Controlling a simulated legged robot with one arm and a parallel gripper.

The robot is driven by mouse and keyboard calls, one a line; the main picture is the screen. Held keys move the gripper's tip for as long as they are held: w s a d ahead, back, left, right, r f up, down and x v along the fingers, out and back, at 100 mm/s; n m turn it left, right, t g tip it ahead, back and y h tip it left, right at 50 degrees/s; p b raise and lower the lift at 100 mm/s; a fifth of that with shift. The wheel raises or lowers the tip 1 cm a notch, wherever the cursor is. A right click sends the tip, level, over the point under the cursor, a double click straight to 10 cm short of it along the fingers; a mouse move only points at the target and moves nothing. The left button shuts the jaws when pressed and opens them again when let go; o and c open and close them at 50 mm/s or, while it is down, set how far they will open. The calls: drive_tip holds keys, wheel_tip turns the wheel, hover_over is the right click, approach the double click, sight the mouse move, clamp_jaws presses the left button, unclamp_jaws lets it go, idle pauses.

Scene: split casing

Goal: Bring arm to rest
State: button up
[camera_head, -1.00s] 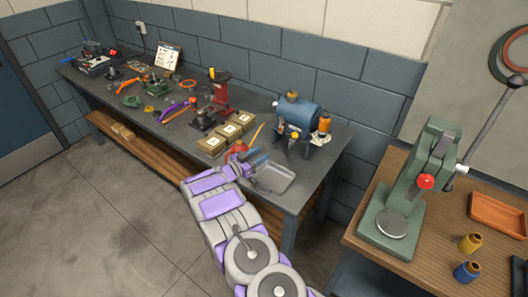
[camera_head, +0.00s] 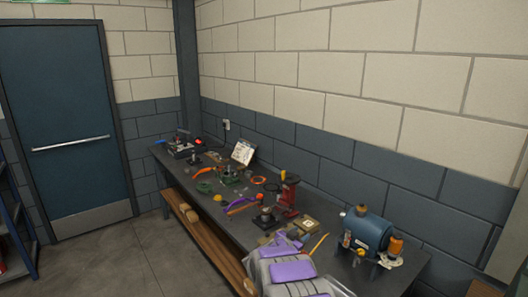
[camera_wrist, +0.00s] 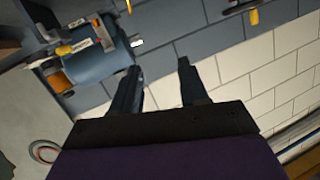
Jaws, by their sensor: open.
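My gripper (camera_wrist: 158,78) is open and empty in the wrist view. Its two dark fingers stand apart, with only the blue-grey and cream block wall behind the gap. A blue machine (camera_wrist: 92,62) appears tilted at upper left in that view, clear of the fingers. In the head view my grey and purple arm shows at the bottom right of centre, over the near side of the workbench (camera_head: 185,183). The gripper itself cannot be made out there. The same blue machine (camera_head: 366,232) stands right of my arm in the head view.
The bench holds a red tool (camera_head: 288,190), a small box (camera_head: 308,223), a purple-handled tool (camera_head: 240,204) and a propped card (camera_head: 243,152). A blue door (camera_head: 68,120) is at left. The floor before it is clear.

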drive_tip(key=s+a+r+n+t+y, duration=0.1)
drive_tip(key=a+r+n+y, duration=0.2)
drive_tip(key=a+r+y, duration=0.25)
drive_tip(key=s+a+r+n+g+y, duration=0.2)
drive_tip(key=s+a+r+y, duration=0.1)
drive_tip(key=s, duration=0.5)
drive_tip(key=s+a+r+n+g+y, duration=0.2)
drive_tip(key=s+a+r+n+y, duration=0.15)
drive_tip(key=s, duration=0.35)
drive_tip(key=s+d+f+g+h, duration=0.1)
drive_tip(key=s+d+g, duration=0.2)
drive_tip(key=s, duration=1.3)
drive_tip(key=s+d+f+g+h, duration=0.1)
drive_tip(key=s+d+g, duration=0.3)
drive_tip(key=s, duration=1.2)
drive_tip(key=s+d+f+g+h, duration=0.1)
drive_tip(key=s+d+g, duration=0.3)
drive_tip(key=s, duration=1.1)
drive_tip(key=shift+s+d+n, duration=0.4)
drive_tip(key=shift+d+n, duration=0.05)
drive_tip(key=shift+d, duration=0.5)
drive_tip(key=shift+o, duration=0.2)
